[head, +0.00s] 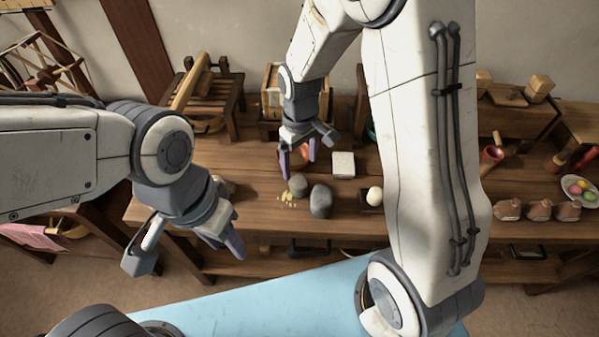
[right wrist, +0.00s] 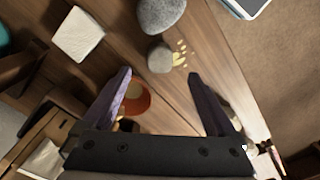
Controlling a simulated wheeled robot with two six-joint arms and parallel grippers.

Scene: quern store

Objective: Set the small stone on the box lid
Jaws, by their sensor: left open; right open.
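The small stone (head: 298,185) is grey and rounded, and lies on the wooden table beside a larger dark grey stone (head: 320,201). In the right wrist view the small stone (right wrist: 160,58) lies just beyond my fingertips. A pale square block (head: 343,165), which may be the lidded box, sits behind and right of the stones; it also shows in the right wrist view (right wrist: 78,34). My right gripper (head: 298,163) is open and empty, pointing down above the table near the small stone. My left gripper (head: 185,256) is open and empty, off the table's front left.
Yellow crumbs (head: 287,198) lie by the small stone. An orange-red bowl (right wrist: 136,99) is under my right gripper. A white ball (head: 375,196) sits on a dark holder right of the larger stone. Brown pouches (head: 539,209) and a plate of coloured balls (head: 580,188) stand far right.

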